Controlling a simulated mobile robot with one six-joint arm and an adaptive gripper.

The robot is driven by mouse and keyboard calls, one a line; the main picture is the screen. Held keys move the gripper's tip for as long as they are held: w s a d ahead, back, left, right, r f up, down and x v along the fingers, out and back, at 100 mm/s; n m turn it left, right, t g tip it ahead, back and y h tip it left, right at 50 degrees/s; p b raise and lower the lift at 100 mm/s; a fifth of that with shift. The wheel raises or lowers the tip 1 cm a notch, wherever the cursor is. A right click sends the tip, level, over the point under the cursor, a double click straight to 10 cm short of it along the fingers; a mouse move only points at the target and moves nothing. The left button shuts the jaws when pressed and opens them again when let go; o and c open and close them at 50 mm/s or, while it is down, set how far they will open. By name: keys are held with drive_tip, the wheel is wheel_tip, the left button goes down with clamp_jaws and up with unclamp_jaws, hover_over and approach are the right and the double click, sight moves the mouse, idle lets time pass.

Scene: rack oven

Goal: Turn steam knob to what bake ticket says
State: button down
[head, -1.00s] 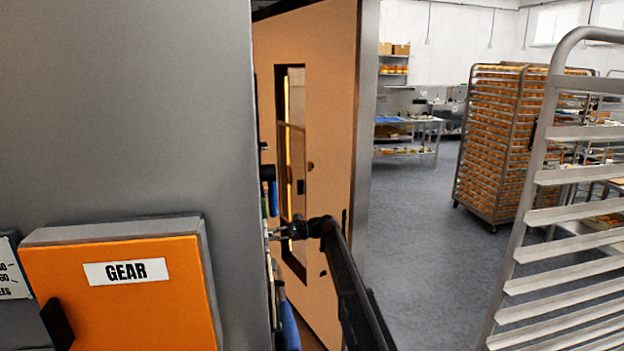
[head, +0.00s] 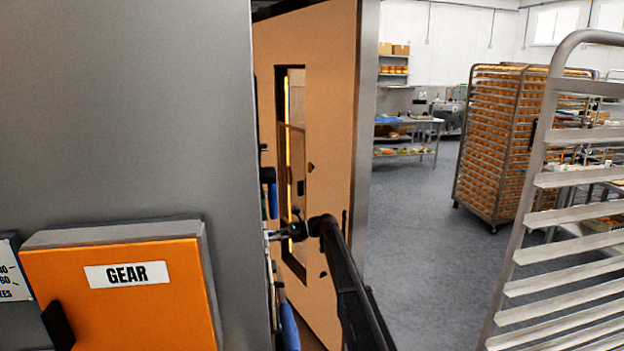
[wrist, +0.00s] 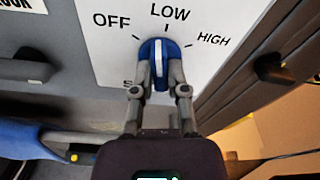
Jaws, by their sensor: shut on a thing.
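The steam knob (wrist: 151,56) is blue with a white bar across it, in the upper middle of the wrist view. It sits on a white dial plate (wrist: 112,52) marked OFF, LOW and HIGH. The bar stands nearly upright, its upper end toward LOW. My gripper (wrist: 160,88) has a finger on each side of the knob and is shut on it. In the head view my gripper (head: 272,235) is partly hidden behind the grey wall edge, and the knob is hidden. I cannot make out a bake ticket in either view.
An orange box labelled GEAR (head: 120,300) is at the lower left. A tan oven door (head: 330,130) stands open behind my arm. An empty rack (head: 545,150) is at the right, a loaded rack (head: 490,140) further back. Grey floor (head: 420,230) between is clear.

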idle(0.4)
drive_tip(key=shift+m, duration=1.2)
drive_tip(key=c, duration=0.5)
unclamp_jaws()
drive_tip(key=shift+w+f+v, duration=0.1)
drive_tip(key=shift+f+v, duration=0.05)
drive_tip(key=shift+v, duration=1)
drive_tip(key=shift+w+f+v, duration=0.1)
drive_tip(key=shift+f+v, duration=0.05)
drive_tip(key=shift+v, duration=1)
drive_tip(key=shift+f+v, duration=0.2)
drive_tip(key=shift+v, duration=0.95)
